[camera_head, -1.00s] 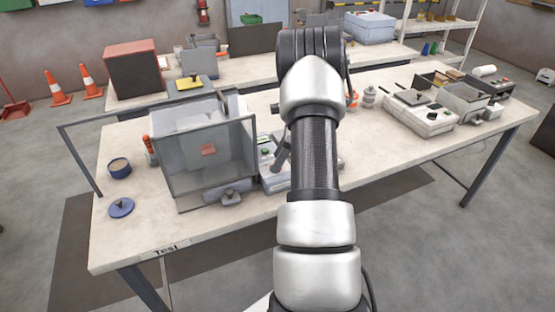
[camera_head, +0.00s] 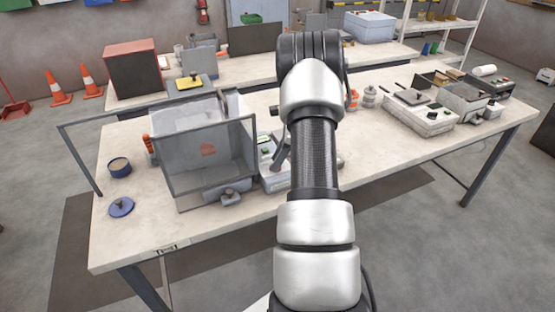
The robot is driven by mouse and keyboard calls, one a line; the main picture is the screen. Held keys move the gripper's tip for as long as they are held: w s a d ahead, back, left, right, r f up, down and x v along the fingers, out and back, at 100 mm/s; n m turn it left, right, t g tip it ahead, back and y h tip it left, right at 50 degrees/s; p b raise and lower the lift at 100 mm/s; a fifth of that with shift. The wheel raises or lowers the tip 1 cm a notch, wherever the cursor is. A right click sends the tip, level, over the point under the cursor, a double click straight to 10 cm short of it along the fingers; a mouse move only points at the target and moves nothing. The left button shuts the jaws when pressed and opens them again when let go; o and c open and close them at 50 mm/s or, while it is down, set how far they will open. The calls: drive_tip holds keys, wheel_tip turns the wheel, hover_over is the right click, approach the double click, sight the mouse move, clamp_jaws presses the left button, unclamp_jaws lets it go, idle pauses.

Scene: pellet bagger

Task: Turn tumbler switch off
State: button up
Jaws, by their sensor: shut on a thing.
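My arm (camera_head: 318,155) reaches from the bottom centre over the near workbench. My gripper is not clearly visible; the arm's end is hidden behind its own links. A pale machine with a green button (camera_head: 264,152) stands left of my arm and is partly covered by it. A dark slanted piece (camera_head: 281,152) shows at the arm's left edge; I cannot tell whether it is part of the machine or of my gripper. I cannot make out the tumbler switch or its position.
A clear-walled box (camera_head: 210,165) in a dark frame stands left of the machine on the workbench (camera_head: 200,225). Another bench machine (camera_head: 420,115) stands at right.

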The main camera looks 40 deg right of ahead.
drive_tip(key=n, duration=0.2)
drive_tip(key=n+g, duration=0.2)
drive_tip(key=n, duration=0.1)
drive_tip(key=shift+w+d+n+y+b, duration=0.15)
drive_tip(key=shift+w+n+y+b, duration=0.15)
drive_tip(key=shift+y+b, duration=0.1)
drive_tip(key=n+g, duration=0.2)
drive_tip(key=n, duration=0.3)
drive_tip(key=shift+n, duration=0.4)
drive_tip(key=o, duration=1.1)
